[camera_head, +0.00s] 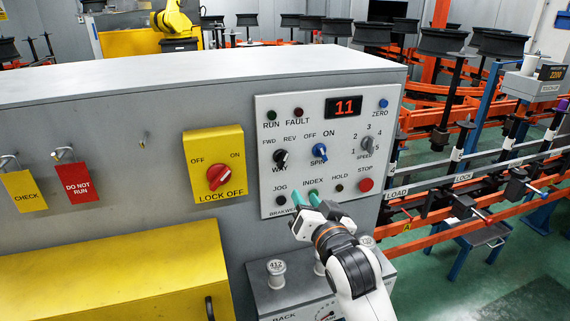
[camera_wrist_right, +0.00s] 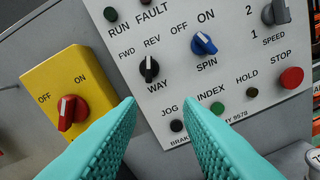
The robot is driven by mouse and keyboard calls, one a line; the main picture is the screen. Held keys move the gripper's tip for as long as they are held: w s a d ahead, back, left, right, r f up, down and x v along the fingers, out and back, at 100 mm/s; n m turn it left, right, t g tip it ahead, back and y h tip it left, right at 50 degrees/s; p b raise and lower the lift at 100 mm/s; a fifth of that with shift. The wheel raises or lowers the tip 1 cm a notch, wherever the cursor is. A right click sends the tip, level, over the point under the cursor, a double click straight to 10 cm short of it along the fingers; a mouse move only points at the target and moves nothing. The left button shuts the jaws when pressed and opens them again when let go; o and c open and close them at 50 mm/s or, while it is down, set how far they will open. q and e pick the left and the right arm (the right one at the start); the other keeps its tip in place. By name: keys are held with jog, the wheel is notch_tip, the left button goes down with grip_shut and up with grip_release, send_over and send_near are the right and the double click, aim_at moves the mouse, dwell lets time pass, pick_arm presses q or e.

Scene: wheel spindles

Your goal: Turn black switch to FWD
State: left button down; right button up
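The black WAY switch (camera_head: 281,157) is on the light grey control panel, below the FWD and REV labels. It also shows in the right wrist view (camera_wrist_right: 149,69), above the gap between my fingertips. Its white pointer line appears to point up towards REV rather than FWD. My right gripper (camera_head: 305,198) is in front of the panel's lower part, near the INDEX label, below and right of the black switch. In the right wrist view its teal fingers (camera_wrist_right: 159,103) are apart with nothing between them. Whether the fingertips touch the panel cannot be told. My left gripper is not in view.
The blue SPIN switch (camera_head: 319,151) is right of the black switch. A red STOP button (camera_head: 365,184) is at lower right. A yellow lock-off box with a red knob (camera_head: 219,177) is at left. A yellow cabinet (camera_head: 120,285) juts out at lower left.

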aim_at(284, 161)
jog(key=shift+t+y, duration=0.3)
jog(key=x, duration=0.4)
jog(key=r+p+x, duration=0.1)
jog(key=x, duration=0.3)
jog(key=r+p+x, duration=0.1)
jog(key=x, duration=0.3)
jog(key=shift+w+a, duration=0.3)
jog(key=shift+a, duration=0.1)
jog(key=shift+c, duration=0.4)
grip_shut()
